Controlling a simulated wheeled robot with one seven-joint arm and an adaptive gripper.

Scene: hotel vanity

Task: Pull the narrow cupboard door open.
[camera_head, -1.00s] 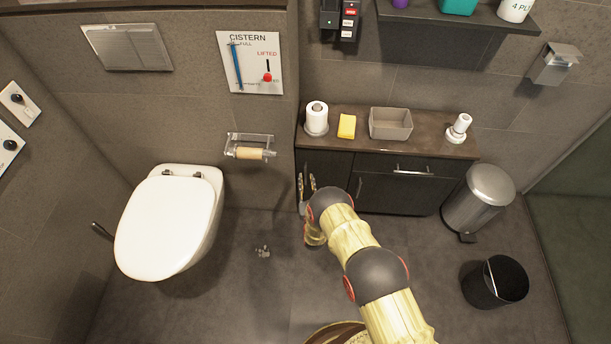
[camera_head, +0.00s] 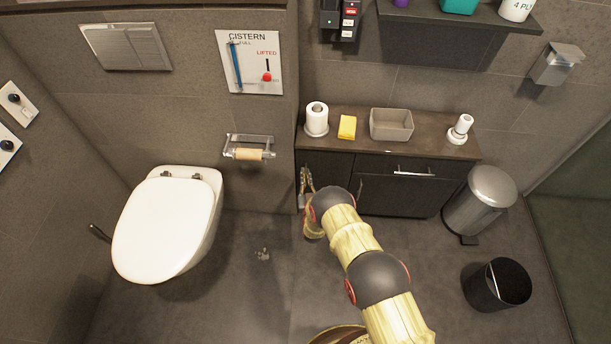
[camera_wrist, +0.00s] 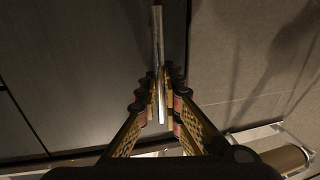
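The narrow cupboard door (camera_head: 336,170) is the dark panel at the left end of the vanity cabinet. It looks closed, though my arm covers its lower part in the head view. In the wrist view, the dark door front (camera_wrist: 85,65) carries an upright metal bar handle (camera_wrist: 158,35). My gripper (camera_head: 306,171) is at the door's left side. In the wrist view its two fingers (camera_wrist: 161,74) lie close on either side of the handle and appear shut on it. The handle is hidden by the fingers in the head view.
The counter (camera_head: 430,143) holds a paper roll (camera_head: 317,116), a yellow sponge (camera_head: 347,127) and a grey box (camera_head: 391,124). A toilet (camera_head: 165,228) stands left, with a roll holder (camera_head: 249,152) on the wall. Bins (camera_head: 482,196) stand right. Floor before the cabinet is clear.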

